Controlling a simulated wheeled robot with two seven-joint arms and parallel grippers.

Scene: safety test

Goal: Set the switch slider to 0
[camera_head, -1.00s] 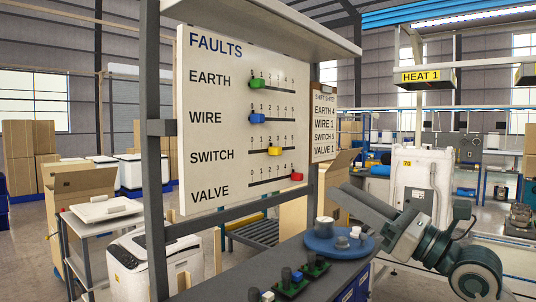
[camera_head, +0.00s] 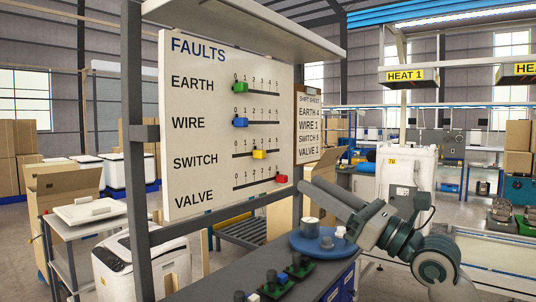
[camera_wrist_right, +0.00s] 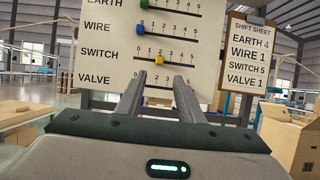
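The white faults board (camera_head: 215,95) stands upright at left centre, with four scales from 0 to 5. The yellow switch slider (camera_head: 259,154) sits on the third scale, near the 2; it also shows in the right wrist view (camera_wrist_right: 159,60). My right gripper (camera_head: 306,187) is to the right of the board's lower part, pointing towards it. In the right wrist view its two fingers (camera_wrist_right: 157,82) are apart with nothing between them, and the switch slider shows above the gap. My left gripper is not in view.
The green earth slider (camera_head: 240,87), blue wire slider (camera_head: 240,122) and red valve slider (camera_head: 281,179) share the board. The shift sheet (camera_head: 308,125) hangs to its right. Below, a blue round tray (camera_head: 310,247) with small parts and green circuit boards (camera_head: 297,269) occupy the bench.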

